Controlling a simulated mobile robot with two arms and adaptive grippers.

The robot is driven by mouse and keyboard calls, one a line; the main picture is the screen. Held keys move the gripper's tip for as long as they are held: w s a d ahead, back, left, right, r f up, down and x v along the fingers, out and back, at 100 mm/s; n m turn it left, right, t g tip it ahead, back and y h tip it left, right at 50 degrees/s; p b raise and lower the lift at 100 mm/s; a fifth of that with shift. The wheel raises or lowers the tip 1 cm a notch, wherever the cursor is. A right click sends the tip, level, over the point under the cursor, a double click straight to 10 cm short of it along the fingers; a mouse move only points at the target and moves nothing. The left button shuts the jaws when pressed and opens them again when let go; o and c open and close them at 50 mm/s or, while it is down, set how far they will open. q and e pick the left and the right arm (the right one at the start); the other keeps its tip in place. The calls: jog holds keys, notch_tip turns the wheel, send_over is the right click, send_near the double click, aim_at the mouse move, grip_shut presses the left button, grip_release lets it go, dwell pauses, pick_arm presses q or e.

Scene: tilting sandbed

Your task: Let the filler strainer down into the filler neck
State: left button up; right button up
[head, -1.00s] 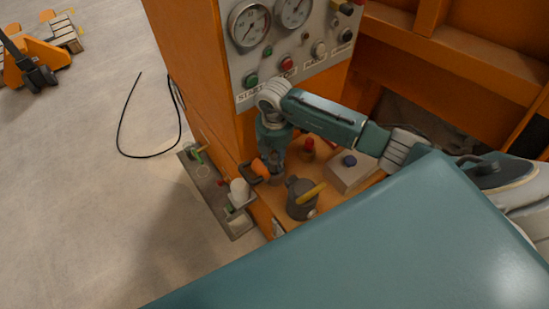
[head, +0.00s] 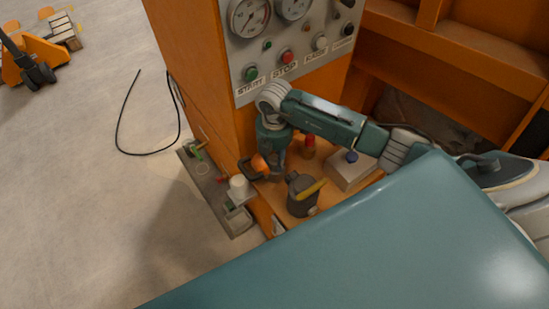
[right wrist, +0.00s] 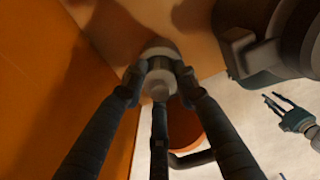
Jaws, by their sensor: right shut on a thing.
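My right gripper (head: 272,172) points down over the orange shelf beside the control cabinet. In the right wrist view, the right gripper (right wrist: 159,80) is shut on a pale grey round piece with a small knob, which looks like the filler strainer (right wrist: 158,86). A wider pale ring shows just behind it; I cannot tell if this is the filler neck or part of the strainer. In the head view the fingers and arm hide this spot. My left gripper (right wrist: 281,105) shows small at the right of the wrist view, its fingers spread, empty and away from the shelf.
An orange cup-like thing (right wrist: 190,128) is close beside the fingers. A pale box with a blue knob (head: 352,173) stands to the right.

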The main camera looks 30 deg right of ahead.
aim_at(275, 156)
jog(key=shift+f, duration=0.15)
jog(key=o, duration=1.2)
notch_tip(275, 156, up, 12)
jog(key=shift+w, duration=0.1)
